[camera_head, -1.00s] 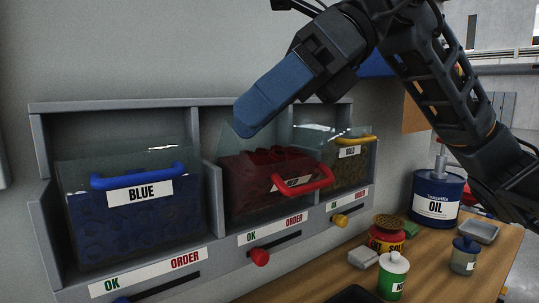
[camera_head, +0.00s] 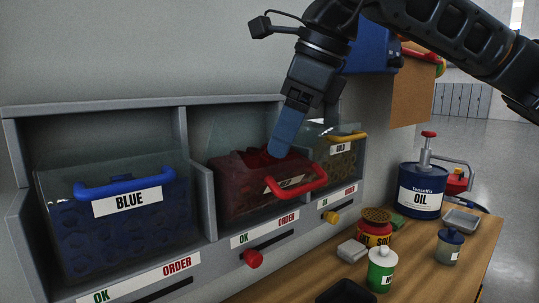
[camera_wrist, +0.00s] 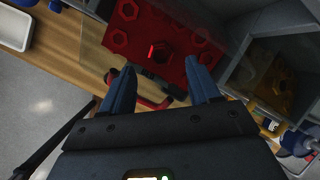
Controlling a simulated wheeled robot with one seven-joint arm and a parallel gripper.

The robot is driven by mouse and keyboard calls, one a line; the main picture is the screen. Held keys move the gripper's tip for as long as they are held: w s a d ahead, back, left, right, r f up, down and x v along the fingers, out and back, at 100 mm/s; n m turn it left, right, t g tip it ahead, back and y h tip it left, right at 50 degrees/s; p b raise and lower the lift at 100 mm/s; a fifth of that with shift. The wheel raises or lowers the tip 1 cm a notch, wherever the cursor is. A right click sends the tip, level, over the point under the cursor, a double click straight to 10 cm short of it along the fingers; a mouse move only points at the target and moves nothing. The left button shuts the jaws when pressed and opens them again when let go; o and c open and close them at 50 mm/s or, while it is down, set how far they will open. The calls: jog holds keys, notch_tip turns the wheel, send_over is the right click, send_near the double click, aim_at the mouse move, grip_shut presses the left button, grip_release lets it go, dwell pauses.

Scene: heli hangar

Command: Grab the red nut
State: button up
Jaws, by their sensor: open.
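Red nuts lie in the clear-fronted red bin (camera_head: 237,193) in the middle compartment. In the wrist view several red hexagonal nuts show, one red nut (camera_wrist: 160,52) just ahead of my fingers and another (camera_wrist: 119,38) to its left. My gripper (camera_head: 280,150) points down over the red bin, its blue fingers at the bin's top. In the wrist view my gripper (camera_wrist: 163,85) is open, with nothing held between its two fingers. The bin's red handle (camera_head: 298,182) is in front of the fingers, at right. From the head view I cannot tell whether the fingertips touch a nut.
The blue bin (camera_head: 120,217) stands to the left and the gold bin (camera_head: 335,158) to the right, with grey dividers between. An oil can (camera_head: 420,192), a red tin (camera_head: 374,234) and a green-white bottle (camera_head: 381,270) stand on the wooden bench (camera_head: 465,262).

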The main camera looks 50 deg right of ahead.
aim_at(270, 159)
jog(key=shift+x, duration=1.65)
jog(key=shift+w, duration=0.1)
jog(key=c, duration=1.1)
jog(key=shift+r, duration=0.1)
